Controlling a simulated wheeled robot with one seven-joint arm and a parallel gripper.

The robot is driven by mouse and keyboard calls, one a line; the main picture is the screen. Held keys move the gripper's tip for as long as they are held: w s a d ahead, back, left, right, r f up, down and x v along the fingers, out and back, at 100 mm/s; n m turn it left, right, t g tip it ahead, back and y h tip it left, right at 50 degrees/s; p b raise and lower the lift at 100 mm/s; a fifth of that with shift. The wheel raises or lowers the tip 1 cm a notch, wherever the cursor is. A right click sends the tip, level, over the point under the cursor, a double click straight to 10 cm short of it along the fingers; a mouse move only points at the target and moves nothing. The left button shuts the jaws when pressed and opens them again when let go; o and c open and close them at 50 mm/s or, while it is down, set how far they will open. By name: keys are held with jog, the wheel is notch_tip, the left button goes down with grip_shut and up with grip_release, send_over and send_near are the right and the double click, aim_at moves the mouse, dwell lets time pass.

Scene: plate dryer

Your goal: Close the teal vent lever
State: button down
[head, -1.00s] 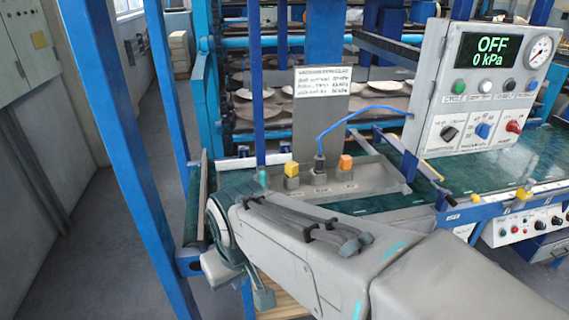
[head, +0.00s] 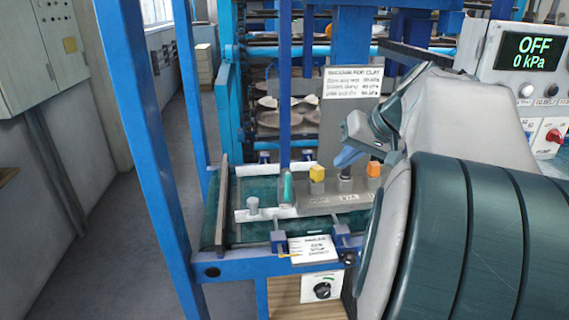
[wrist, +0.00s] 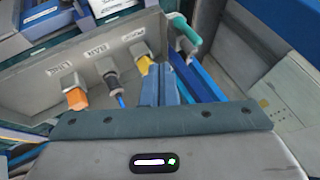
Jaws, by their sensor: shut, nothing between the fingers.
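The teal vent lever (head: 287,187) stands upright at the left end of the grey connector panel (head: 318,203), left of the yellow plug (head: 317,173). My gripper (head: 346,158) is shut and empty, right of the lever and near the plugs in the head view. In the wrist view my gripper (wrist: 159,75) points toward the panel near the yellow plug, apart from the lever. Whether its fingers touch the plug cannot be told.
An orange plug (head: 374,170) sits on the panel's right. A blue-wired plug (wrist: 115,84) is between the plugs in the wrist view. A control box (head: 528,60) reads OFF, 0 kPa. Blue frame posts (head: 145,150) stand at left, with open floor beyond.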

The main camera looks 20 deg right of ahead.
aim_at(288, 187)
jog(key=x, duration=0.3)
jog(key=a+x, duration=0.1)
jog(key=x, duration=0.3)
jog(key=a+r+p+x, duration=0.1)
jog(key=x, duration=0.2)
jog(key=shift+w+a+f, duration=0.2)
jog(key=shift+w+a, duration=0.05)
jog(key=shift+w, duration=0.2)
jog(key=shift+w+a+f, duration=0.1)
jog(key=shift+w+a, duration=0.2)
jog(key=shift+a, duration=0.25)
